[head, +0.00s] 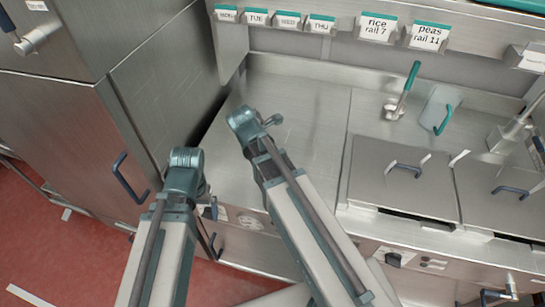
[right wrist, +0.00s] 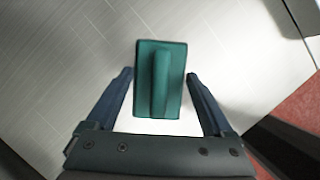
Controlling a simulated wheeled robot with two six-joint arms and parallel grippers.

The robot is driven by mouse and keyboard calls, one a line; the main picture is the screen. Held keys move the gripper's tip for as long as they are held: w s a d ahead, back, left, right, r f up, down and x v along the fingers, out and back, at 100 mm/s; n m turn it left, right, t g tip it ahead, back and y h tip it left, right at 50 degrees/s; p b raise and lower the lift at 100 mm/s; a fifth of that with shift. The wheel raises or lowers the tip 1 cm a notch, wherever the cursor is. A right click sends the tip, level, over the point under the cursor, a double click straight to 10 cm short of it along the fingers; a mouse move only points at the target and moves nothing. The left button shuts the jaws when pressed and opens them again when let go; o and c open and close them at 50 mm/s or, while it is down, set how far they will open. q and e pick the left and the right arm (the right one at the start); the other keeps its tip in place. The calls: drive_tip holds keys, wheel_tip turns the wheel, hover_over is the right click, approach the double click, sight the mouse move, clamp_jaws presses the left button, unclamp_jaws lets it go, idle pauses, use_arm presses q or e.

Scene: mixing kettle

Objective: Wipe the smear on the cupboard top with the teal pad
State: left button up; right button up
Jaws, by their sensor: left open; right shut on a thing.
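The teal pad (right wrist: 172,80) is a flat rectangular block with a raised ridge along its middle. It shows in the right wrist view between the two fingers of my right gripper (right wrist: 160,74), which is shut on it. Beyond it lies a pale surface with thin lines; I cannot tell whether pad and surface touch. In the head view my left gripper (head: 186,158) is open in front of the steel cupboard top (head: 308,108); its fingers are hard to make out. My right arm reaches over the cupboard top's left part, and the pad is hidden there. I cannot make out the smear.
A tall steel cabinet (head: 60,130) stands close at the left. Lidded bins (head: 402,178), a teal-handled tool (head: 404,92) and a clear scoop (head: 440,108) are at the right. A rail of labelled clips (head: 376,27) runs along the back. The red floor (head: 45,240) is at lower left.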

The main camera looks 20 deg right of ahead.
drive_tip(key=shift+s+a+f, duration=0.1)
drive_tip(key=shift+s+a, duration=0.35)
drive_tip(key=shift+s, duration=0.25)
drive_tip(key=shift+s+a, duration=0.45)
drive_tip(key=shift+s, duration=0.25)
drive_tip(key=shift+w, duration=0.2)
drive_tip(key=shift+w+d, duration=0.5)
drive_tip(key=shift+w, duration=0.15)
drive_tip(key=shift+w+d, duration=0.45)
drive_tip(key=shift+w, duration=0.2)
drive_tip(key=shift+w+d, duration=0.55)
drive_tip(key=shift+w, duration=0.25)
drive_tip(key=shift+w+d, duration=0.5)
drive_tip(key=shift+w, duration=0.25)
